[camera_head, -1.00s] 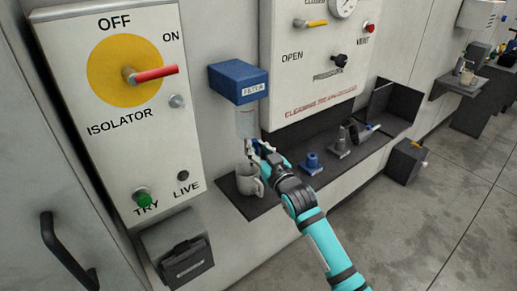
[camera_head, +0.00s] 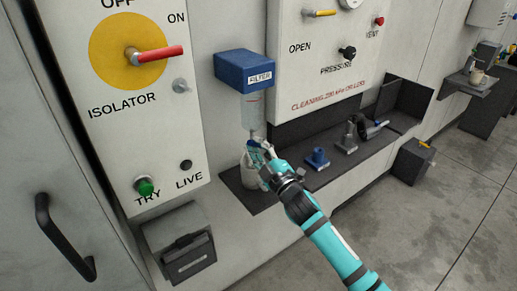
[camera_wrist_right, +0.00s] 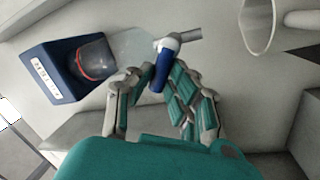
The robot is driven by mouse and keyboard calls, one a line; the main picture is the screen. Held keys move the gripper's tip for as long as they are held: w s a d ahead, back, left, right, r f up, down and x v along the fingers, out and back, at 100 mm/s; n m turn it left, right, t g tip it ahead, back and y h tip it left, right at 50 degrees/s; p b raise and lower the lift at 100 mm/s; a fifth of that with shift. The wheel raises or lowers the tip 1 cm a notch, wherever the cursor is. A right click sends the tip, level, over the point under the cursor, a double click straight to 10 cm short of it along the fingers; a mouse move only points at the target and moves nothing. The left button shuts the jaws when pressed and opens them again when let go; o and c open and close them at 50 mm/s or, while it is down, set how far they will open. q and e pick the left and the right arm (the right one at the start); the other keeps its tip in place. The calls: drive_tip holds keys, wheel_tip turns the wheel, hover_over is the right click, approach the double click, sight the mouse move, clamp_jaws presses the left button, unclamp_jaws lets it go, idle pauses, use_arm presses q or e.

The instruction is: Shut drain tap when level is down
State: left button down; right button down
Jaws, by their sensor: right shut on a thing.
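The blue filter head (camera_head: 243,70) is on the wall with a clear bowl (camera_head: 252,112) below it. In the right wrist view, the bowl (camera_wrist_right: 130,46) looks pale and see-through at its tap end, with a dark part and red ring near the head; I cannot tell the liquid level. The drain tap has a blue lever (camera_wrist_right: 159,78) and a metal spout (camera_wrist_right: 190,36). My right gripper (camera_head: 259,149) is at the tap, its fingers shut on the blue lever. A pale mug (camera_head: 249,172) stands below, partly hidden by the gripper. My left gripper is out of view.
The isolator panel (camera_head: 122,110) with its red handle is at the left. The dark shelf (camera_head: 247,200) carries the mug, a blue-topped fitting (camera_head: 317,159) and other parts to the right. A pressure panel (camera_head: 330,75) hangs above it.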

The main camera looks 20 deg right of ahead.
drive_tip(key=shift+a+f+n+y+b, duration=0.1)
drive_tip(key=shift+f+n+y+b, duration=0.25)
drive_tip(key=shift+n, duration=0.9)
drive_tip(key=shift+f+n+y+b, duration=0.3)
drive_tip(key=shift+n+y+b, duration=0.1)
drive_tip(key=shift+n, duration=0.9)
drive_tip(key=shift+a+f+n+y+b, duration=0.1)
drive_tip(key=shift+f+n+y+b, duration=0.25)
drive_tip(key=shift+n, duration=0.9)
drive_tip(key=c, duration=1.2)
unclamp_jaws()
drive_tip(key=shift+c, duration=0.2)
drive_tip(key=v, duration=1.2)
drive_tip(key=shift+r, duration=0.15)
drive_tip(key=shift+d, duration=0.1)
